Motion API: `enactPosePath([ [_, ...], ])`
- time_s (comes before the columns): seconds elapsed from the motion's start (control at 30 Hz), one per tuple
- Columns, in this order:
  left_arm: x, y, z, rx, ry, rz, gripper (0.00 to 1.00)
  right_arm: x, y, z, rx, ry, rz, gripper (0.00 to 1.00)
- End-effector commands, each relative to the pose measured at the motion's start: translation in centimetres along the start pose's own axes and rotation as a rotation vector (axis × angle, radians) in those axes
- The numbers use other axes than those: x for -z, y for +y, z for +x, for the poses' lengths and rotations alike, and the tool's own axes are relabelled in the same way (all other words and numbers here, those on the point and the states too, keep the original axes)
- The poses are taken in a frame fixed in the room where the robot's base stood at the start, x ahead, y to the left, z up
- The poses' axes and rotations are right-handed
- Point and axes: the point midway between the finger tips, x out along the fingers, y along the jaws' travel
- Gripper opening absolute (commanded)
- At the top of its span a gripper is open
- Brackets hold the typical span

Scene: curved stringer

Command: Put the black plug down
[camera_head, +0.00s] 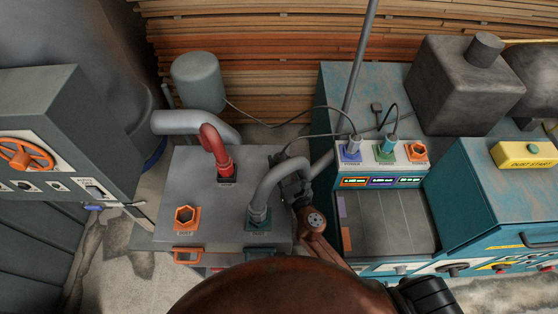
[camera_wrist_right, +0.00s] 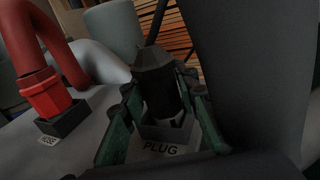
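The black plug (camera_wrist_right: 158,75) stands between the fingers of my right gripper (camera_wrist_right: 160,95) in the right wrist view. Its lower end is at a small grey holder (camera_wrist_right: 165,133) with a label reading PLUG. The green fingers lie close along both sides of the plug, but I cannot tell whether they press on it. In the head view my right gripper (camera_head: 290,178) is over the right part of the grey bench top (camera_head: 185,165), behind the grey hose. The plug is mostly hidden there. My left gripper is not in view.
A grey hose (camera_head: 275,178) arches just left of my right gripper. A red hose (camera_head: 214,148) and an orange socket (camera_head: 186,217) are further left. A teal machine (camera_head: 390,215) with blue, green and orange sockets stands to the right. A thin cable (camera_head: 305,136) runs behind.

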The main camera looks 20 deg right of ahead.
Motion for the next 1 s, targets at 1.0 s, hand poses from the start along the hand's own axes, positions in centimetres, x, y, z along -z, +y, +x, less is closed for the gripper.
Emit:
enactPosePath([
  [1.0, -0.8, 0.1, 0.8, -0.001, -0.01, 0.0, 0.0, -0.1, 0.0, -8.8, 0.001, 0.003, 0.001, 0.43],
])
